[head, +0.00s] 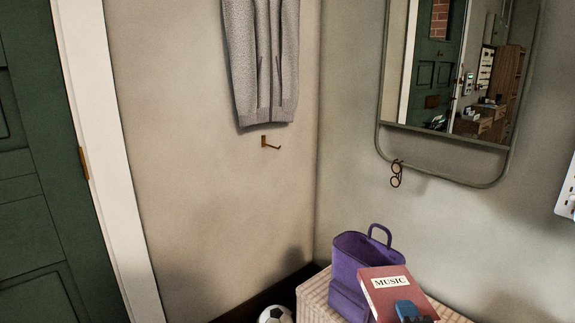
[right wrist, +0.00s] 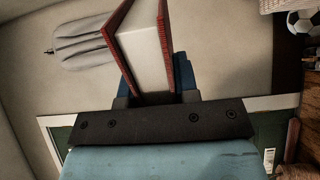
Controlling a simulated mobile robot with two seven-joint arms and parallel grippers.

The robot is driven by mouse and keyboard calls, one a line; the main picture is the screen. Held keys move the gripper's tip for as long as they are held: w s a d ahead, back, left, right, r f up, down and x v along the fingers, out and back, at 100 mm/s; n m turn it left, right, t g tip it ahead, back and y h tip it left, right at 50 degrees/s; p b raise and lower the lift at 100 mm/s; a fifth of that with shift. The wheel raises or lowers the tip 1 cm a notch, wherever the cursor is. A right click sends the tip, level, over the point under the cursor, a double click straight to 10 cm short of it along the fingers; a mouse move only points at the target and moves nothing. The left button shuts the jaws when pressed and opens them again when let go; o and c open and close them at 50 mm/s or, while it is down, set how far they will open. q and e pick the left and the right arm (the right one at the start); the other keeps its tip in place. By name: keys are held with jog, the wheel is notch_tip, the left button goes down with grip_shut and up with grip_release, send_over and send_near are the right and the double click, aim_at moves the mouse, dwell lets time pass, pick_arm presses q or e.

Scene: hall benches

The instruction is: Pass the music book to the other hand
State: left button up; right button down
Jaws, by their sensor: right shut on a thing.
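The music book (head: 386,285) has a red cover with a white MUSIC label and shows at the bottom of the head view, to the right of a purple bag. My right gripper (head: 410,310) is shut on its lower edge; the blue fingers show against the cover. In the right wrist view the book (right wrist: 148,45) stands up from between the fingers of the right gripper (right wrist: 155,92), with its pale page edges and red covers visible. My left gripper is not in either view.
The purple bag (head: 350,262) stands on a striped bench or hamper (head: 315,291) in the corner. A football (head: 275,315) lies to its left. A mirror (head: 445,165) with glasses (head: 396,174) at its frame hangs on the right wall. A grey garment (head: 262,70) hangs above a hook (head: 270,144).

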pick_arm(q)
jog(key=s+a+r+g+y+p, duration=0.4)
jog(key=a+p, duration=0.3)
jog(key=p, duration=2.1)
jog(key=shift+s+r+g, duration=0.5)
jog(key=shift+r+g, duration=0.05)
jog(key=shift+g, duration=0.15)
pick_arm(e)
jog(key=s+r, duration=0.4)
jog(key=r, duration=0.9)
jog(key=s+r, duration=0.4)
jog(key=r, duration=1)
jog(key=shift+r, duration=0.25)
